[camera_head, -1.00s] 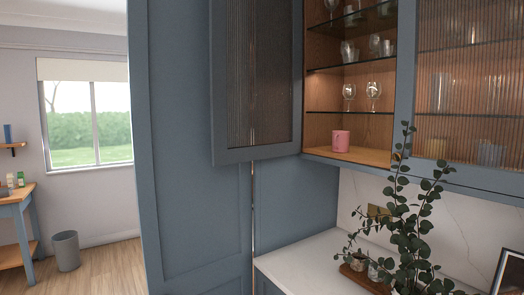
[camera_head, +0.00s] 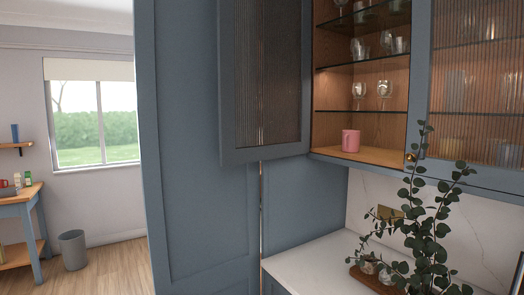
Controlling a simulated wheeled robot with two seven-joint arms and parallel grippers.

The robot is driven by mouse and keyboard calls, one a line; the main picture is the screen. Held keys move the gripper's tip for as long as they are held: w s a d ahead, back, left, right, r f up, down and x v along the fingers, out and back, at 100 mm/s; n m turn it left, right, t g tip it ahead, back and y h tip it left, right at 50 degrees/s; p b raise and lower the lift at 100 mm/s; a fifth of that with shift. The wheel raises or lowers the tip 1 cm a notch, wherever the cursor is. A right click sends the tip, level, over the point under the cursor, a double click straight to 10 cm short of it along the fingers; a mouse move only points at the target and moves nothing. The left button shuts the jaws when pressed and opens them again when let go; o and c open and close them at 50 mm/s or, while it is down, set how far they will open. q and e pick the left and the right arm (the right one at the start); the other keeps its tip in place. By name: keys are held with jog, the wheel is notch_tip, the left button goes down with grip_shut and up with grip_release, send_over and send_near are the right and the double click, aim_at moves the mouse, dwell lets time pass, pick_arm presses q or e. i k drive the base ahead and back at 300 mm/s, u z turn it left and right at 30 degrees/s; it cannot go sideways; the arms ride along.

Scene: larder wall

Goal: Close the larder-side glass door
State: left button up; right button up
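The glass door (camera_head: 266,75) at the left of the wall cabinet stands open, swung out to the left in front of the tall blue larder panel (camera_head: 190,150). It has a blue frame and dark reeded glass. The cabinet opening (camera_head: 362,95) beside it is uncovered, with glasses on its shelves and a pink mug (camera_head: 350,140) on the bottom board. The other reeded glass door (camera_head: 478,90) to the right is shut, with a small brass knob (camera_head: 410,157) at its lower left. Neither of my grippers is in view.
A leafy plant (camera_head: 425,215) stands on the white counter (camera_head: 315,255) below the cabinet, its stems rising in front of the shut door's lower corner. A wooden board (camera_head: 372,280) lies beside it. Open floor (camera_head: 110,270) shows at the left, with a grey bin (camera_head: 73,250) and a table.

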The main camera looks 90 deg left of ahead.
aim_at(264, 47)
jog(key=k, duration=1.3)
jog(key=u, duration=1.55)
